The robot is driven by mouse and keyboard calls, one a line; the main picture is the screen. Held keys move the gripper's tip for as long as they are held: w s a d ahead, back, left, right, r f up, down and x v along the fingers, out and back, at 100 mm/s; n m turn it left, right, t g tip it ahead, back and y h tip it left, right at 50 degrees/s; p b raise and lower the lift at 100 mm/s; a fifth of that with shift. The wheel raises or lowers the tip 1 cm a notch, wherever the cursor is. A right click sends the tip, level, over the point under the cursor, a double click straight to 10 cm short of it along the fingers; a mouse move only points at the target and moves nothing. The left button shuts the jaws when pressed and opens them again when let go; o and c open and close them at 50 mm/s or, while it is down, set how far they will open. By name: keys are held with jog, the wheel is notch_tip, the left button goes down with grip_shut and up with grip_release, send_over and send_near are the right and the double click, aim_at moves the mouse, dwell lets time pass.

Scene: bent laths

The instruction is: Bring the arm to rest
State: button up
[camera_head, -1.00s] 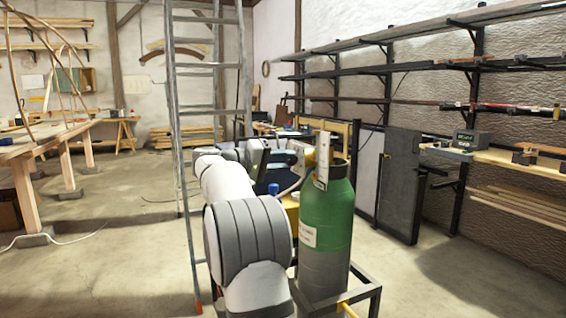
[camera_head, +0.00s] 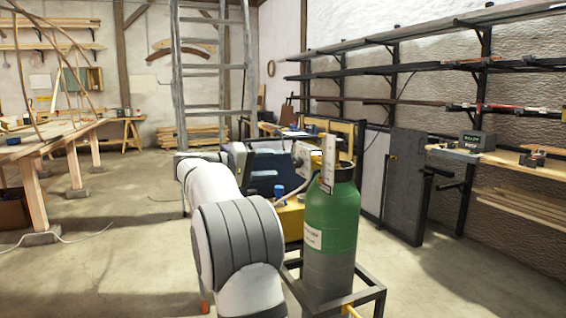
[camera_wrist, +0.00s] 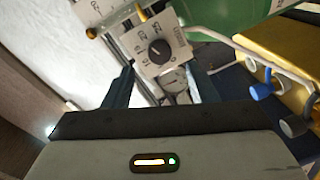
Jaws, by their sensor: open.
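My white and grey arm stands in the middle of the head view, bent, its far end turned away beside a navy and yellow machine (camera_head: 268,172). I cannot make out the fingers there. In the wrist view my gripper (camera_wrist: 163,88) is open, with dark fingers apart and nothing held between them. Beyond the fingers is a light control panel (camera_wrist: 158,50) with a black round knob; it also shows in the head view (camera_head: 301,154). I cannot tell the distance between fingers and panel.
A green gas cylinder (camera_head: 332,215) stands in a dark frame right of my arm. A ladder (camera_head: 212,72) rises behind my arm. A workbench (camera_head: 45,148) with bent laths is at left, wall shelves (camera_head: 410,68) at right. Floor between bench and arm is mostly clear.

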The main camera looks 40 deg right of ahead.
jog(key=shift+v, duration=1)
jog(key=s+a+f+n+t+y+p, duration=0.2)
jog(key=s+a+n+t+y+p, duration=0.1)
jog(key=s+a+y+p, duration=0.5)
jog(key=s+a+f+n+t+y+p, duration=0.2)
jog(key=s+a+y+p, duration=0.6)
jog(key=s+a+p, duration=0.7)
jog(key=s+a+f+n, duration=0.1)
jog(key=s+a, duration=0.4)
jog(key=s, duration=0.1)
jog(key=shift+a+f+n+t+y, duration=0.2)
jog(key=shift+a+n+t+y, duration=0.05)
jog(key=shift+n+t+y, duration=0.15)
jog(key=shift+s, duration=0.15)
jog(key=shift+c, duration=0.3)
